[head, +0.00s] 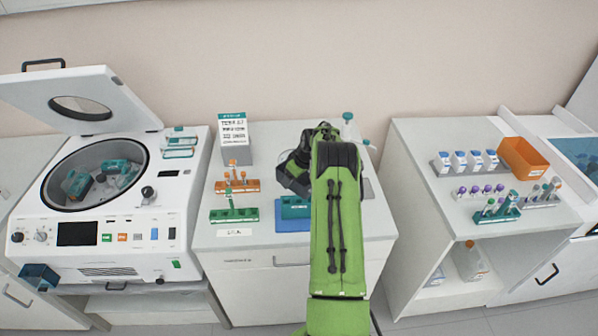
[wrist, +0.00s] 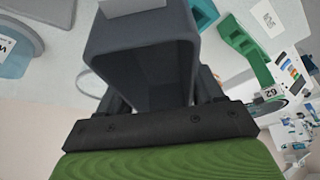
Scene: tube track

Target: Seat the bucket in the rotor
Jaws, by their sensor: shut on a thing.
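The bucket (wrist: 142,62), a dark grey hollow box, fills the middle of the wrist view between my fingers. My gripper (wrist: 162,98) is shut on it. In the head view my green arm hides most of the gripper, and dark grey parts (head: 292,174) show left of the arm above the middle bench. The centrifuge (head: 187,225) stands at the left with its lid (head: 110,103) raised. The rotor (head: 98,178) lies in its open bowl, with teal pieces (head: 76,184) at its left and right. Its exact slots are too small to tell.
On the middle bench stand an orange rack (head: 238,186), a green rack (head: 233,215), a teal piece (head: 293,207) on a blue mat (head: 290,225) and a grey labelled box (head: 234,160). The right bench holds an orange bin (head: 522,158) and several tube racks.

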